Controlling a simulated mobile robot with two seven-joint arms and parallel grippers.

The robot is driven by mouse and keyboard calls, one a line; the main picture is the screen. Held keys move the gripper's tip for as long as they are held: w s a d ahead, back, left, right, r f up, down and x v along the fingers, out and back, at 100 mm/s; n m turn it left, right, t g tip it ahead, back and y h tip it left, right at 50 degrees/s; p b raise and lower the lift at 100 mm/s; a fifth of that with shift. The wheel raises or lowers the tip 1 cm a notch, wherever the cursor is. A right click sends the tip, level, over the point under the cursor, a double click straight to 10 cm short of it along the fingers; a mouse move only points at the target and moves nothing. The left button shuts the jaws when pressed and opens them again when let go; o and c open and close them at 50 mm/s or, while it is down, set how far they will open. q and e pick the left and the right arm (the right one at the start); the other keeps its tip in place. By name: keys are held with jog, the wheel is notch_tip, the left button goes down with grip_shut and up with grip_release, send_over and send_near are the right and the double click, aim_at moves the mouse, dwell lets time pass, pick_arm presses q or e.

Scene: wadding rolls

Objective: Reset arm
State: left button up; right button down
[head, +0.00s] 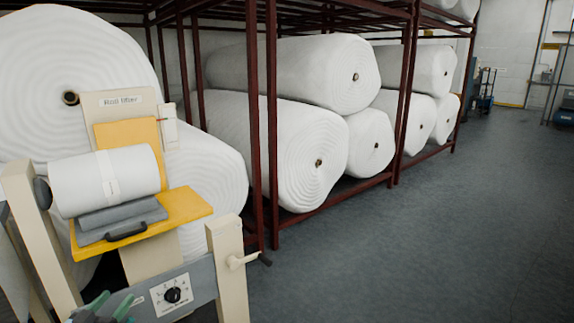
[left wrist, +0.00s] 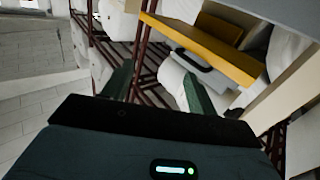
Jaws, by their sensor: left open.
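My left gripper (head: 108,308) shows at the bottom left of the head view, only its dark green fingertips in frame. In the left wrist view its two fingers (left wrist: 158,88) stand apart with nothing between them. The gripper is in front of a cream-framed machine with a grey panel and dial (head: 171,295). A small white roll (head: 105,180) with a paper band sits on that machine, above a yellow shelf (head: 185,208). The shelf also shows in the left wrist view (left wrist: 200,50). My right gripper is not in view.
Large white wadding rolls (head: 305,155) fill a dark red rack (head: 272,120) behind. A cream post (head: 229,265) stands right of the dial. The grey floor (head: 440,230) at the right is clear.

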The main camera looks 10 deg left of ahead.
pick_arm(q)
jog(key=s+a+f+m+g+y, duration=0.3)
jog(key=a+f+m+g+y, duration=0.25)
jog(key=f, duration=0.45)
jog(key=s+d+f+g+h, duration=0.25)
jog(key=s+d+f, duration=0.45)
jog(key=s+d, duration=0.35)
jog(key=s+d+f+g+h, duration=0.1)
jog(key=s+d+f+h, duration=0.2)
jog(key=s+d+f, duration=0.65)
jog(key=s+d+r+n+g+h, duration=0.1)
jog(key=s+d+r, duration=0.2)
jog(key=s+d, duration=0.75)
jog(key=s+d+r+n+g+h, duration=0.15)
jog(key=s+d, duration=0.55)
jog(key=s, duration=0.7)
jog(key=w+r+t+p, duration=0.1)
jog(key=w+r+p, duration=0.2)
jog(key=r+p, duration=0.2)
jog(key=w+a+r+t+p, duration=0.1)
jog(key=w+r+p, duration=0.2)
jog(key=r+p, duration=0.3)
jog(key=shift+w+r, duration=0.25)
jog(key=shift+r, duration=0.7)
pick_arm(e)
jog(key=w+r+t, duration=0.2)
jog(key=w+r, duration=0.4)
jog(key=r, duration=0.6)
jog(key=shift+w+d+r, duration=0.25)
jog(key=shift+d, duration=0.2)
